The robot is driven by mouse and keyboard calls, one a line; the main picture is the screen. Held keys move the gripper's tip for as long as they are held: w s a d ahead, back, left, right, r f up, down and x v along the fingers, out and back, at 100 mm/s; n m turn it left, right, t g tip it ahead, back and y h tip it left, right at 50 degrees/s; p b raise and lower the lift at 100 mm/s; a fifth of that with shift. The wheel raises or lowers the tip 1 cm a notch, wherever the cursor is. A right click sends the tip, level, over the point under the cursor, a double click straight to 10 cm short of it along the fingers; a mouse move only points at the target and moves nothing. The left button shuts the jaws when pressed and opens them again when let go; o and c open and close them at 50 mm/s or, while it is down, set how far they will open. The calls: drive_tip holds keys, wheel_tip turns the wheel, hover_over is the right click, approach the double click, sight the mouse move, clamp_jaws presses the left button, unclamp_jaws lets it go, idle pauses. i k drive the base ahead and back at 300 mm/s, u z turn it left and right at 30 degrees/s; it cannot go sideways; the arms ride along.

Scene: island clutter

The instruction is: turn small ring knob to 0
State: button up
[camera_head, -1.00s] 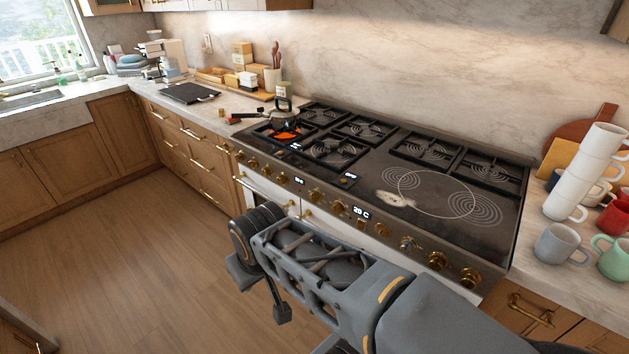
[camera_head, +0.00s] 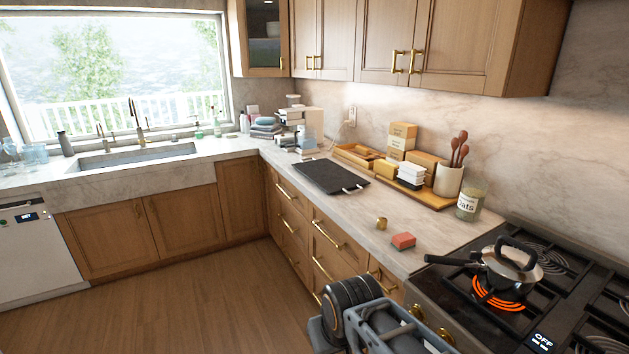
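The stove (camera_head: 450,296) is at the lower right, cut off by the frame edge. One ring (camera_head: 499,294) glows orange under a steel kettle-like pot (camera_head: 512,264) with a black handle. Two brass knobs show on the stove front, one (camera_head: 418,312) farther and one (camera_head: 445,335) nearer, partly behind my arm. I cannot tell which is the small ring knob or read its setting. My grey arm is at the bottom centre, in front of the stove's left end. My gripper's fingers do not show.
A stove display (camera_head: 543,341) reads OFF. The wood floor (camera_head: 190,300) at left is clear.

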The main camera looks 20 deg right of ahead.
sight(414, 313)
drive_tip(key=i, duration=0.3)
drive_tip(key=z, duration=1.4)
drive_tip(key=k, duration=0.75)
drive_tip(key=u, duration=0.5)
drive_tip(key=i, duration=0.25)
drive_tip(key=z, duration=0.2)
